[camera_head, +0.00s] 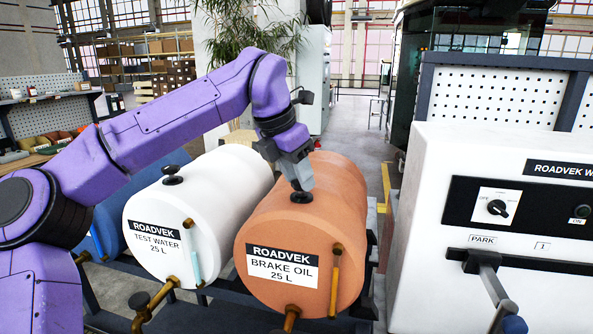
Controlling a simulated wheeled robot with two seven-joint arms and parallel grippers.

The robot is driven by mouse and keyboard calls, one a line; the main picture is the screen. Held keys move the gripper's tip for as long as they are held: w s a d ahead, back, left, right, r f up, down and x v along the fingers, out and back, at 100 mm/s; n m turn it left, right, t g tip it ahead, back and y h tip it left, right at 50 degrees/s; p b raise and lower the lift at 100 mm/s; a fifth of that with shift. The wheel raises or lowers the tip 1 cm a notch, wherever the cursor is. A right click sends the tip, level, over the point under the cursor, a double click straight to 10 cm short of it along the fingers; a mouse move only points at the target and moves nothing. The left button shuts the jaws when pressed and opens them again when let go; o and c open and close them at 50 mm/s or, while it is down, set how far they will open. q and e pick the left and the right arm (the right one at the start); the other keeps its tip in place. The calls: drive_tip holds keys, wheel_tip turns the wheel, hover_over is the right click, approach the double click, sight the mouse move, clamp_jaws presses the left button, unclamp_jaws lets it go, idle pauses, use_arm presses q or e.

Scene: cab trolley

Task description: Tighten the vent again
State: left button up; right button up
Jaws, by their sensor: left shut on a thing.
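The orange brake oil tank (278,226) lies on a dark trolley frame in the middle. Its black vent cap (301,197) sits on top, towards the front. My left gripper (301,187) comes down from above and is shut on the vent cap; its fingers hide part of the cap. I cannot tell how tightly the cap is seated. My right gripper is not in view.
The white test water tank (165,213) with its own black vent (172,172) stands to the left, and a blue tank (112,222) beyond it. A white cabinet (440,170) with a knob (497,208) and lever (490,280) stands close on the right.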

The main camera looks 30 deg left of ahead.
use_arm(q)
drive_tip(key=m+h, duration=0.1)
drive_tip(key=m, duration=0.1)
drive_tip(key=m+g, duration=0.1)
drive_tip(key=m, duration=0.2)
drive_tip(key=shift+w+a+f+m+h, duration=0.2)
drive_tip(key=shift+m+h, duration=0.1)
drive_tip(key=shift+h, duration=0.1)
drive_tip(key=m+g, duration=0.1)
drive_tip(key=m, duration=0.1)
drive_tip(key=m+g, duration=0.1)
drive_tip(key=m, duration=0.2)
drive_tip(key=shift+w+h, duration=0.2)
drive_tip(key=shift+h, duration=0.2)
drive_tip(key=shift+m, duration=0.3)
drive_tip(key=o, duration=1.1)
drive_tip(key=shift+c, duration=0.2)
drive_tip(key=shift+d+r, duration=0.1)
